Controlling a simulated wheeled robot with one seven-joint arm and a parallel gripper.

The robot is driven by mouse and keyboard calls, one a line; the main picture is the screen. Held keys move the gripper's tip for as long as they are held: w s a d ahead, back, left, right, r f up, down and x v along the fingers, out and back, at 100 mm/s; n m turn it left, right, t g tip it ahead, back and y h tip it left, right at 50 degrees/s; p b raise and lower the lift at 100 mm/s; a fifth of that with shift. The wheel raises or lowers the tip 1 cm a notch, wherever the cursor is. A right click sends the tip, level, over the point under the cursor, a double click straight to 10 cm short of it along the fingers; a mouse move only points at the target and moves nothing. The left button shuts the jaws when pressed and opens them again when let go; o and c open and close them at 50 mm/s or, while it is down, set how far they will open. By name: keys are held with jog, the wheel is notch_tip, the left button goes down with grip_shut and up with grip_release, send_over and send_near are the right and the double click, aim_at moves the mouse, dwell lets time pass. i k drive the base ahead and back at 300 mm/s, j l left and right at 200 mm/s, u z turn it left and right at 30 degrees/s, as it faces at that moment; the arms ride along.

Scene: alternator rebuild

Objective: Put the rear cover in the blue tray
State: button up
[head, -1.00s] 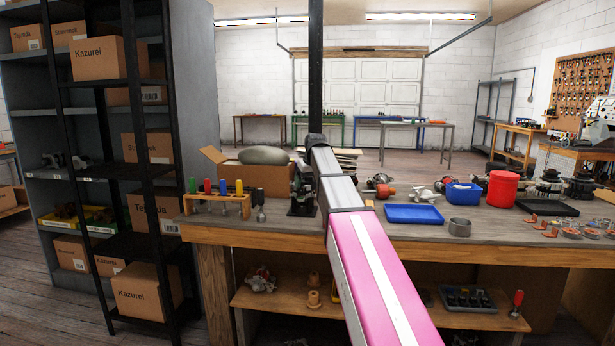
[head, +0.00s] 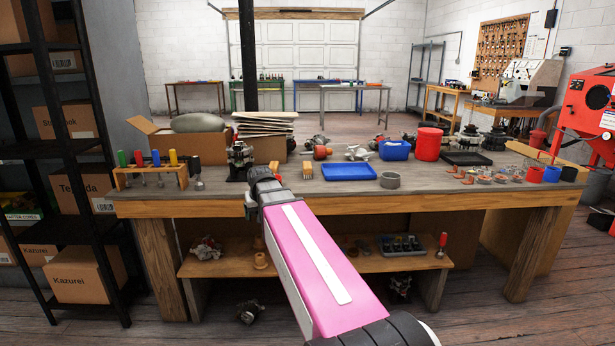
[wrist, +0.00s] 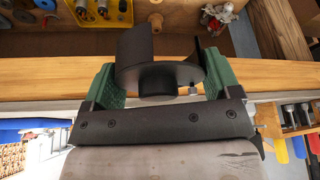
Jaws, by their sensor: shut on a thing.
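My gripper (wrist: 160,70) shows in the wrist view with its green fingers shut on a dark, curved, cup-like part, which looks like the rear cover (wrist: 150,46). The part is held above the front edge of the bench. The blue tray (head: 349,171) lies flat on the bench right of my arm and looks empty. A blue patch at the lower left of the wrist view may be this tray.
A dark shelf (head: 58,150) with boxes stands further left.

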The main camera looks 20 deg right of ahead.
aim_at(348, 173)
jog(key=k+l, duration=0.1)
jog(key=l, duration=0.75)
jog(key=k+l, duration=0.15)
jog(key=l, duration=0.25)
jog(key=k+l, duration=0.1)
jog(key=l, duration=0.3)
